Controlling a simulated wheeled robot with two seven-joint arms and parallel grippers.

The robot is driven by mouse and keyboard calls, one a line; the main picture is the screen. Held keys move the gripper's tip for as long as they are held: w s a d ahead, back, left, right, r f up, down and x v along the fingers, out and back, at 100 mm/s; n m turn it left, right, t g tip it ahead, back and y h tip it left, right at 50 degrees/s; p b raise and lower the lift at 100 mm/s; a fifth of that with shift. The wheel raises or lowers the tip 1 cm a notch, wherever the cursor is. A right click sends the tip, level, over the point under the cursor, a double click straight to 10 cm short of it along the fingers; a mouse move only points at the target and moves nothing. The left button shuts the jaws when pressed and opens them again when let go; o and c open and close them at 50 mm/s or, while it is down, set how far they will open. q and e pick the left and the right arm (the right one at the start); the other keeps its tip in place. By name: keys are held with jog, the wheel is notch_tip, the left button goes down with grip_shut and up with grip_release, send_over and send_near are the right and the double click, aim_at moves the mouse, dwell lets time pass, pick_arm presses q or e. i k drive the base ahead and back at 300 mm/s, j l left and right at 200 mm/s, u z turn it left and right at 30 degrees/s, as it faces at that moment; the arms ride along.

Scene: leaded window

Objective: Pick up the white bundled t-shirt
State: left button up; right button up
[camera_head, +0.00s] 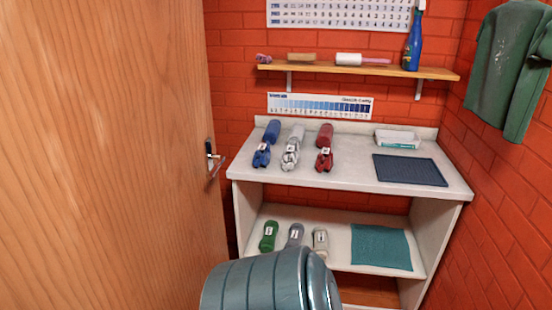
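Several bundled cloths lie in two rows on a white shelf unit. On the top surface (345,178), a whitish-grey bundle (292,150) lies between a blue bundle (262,154) and a red bundle (324,157). On the lower shelf (340,222), an off-white bundle (320,242) lies right of a grey bundle (295,235) and a green bundle (268,236). I cannot tell from their shape which pale bundle is the t-shirt. Neither of my grippers is in view.
A wooden door (100,150) fills the left. A wall shelf (350,71) holds a blue spray bottle (414,42). A green shirt (512,65) hangs right.

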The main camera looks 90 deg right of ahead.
aim_at(291, 153)
jog(key=z, duration=2.85)
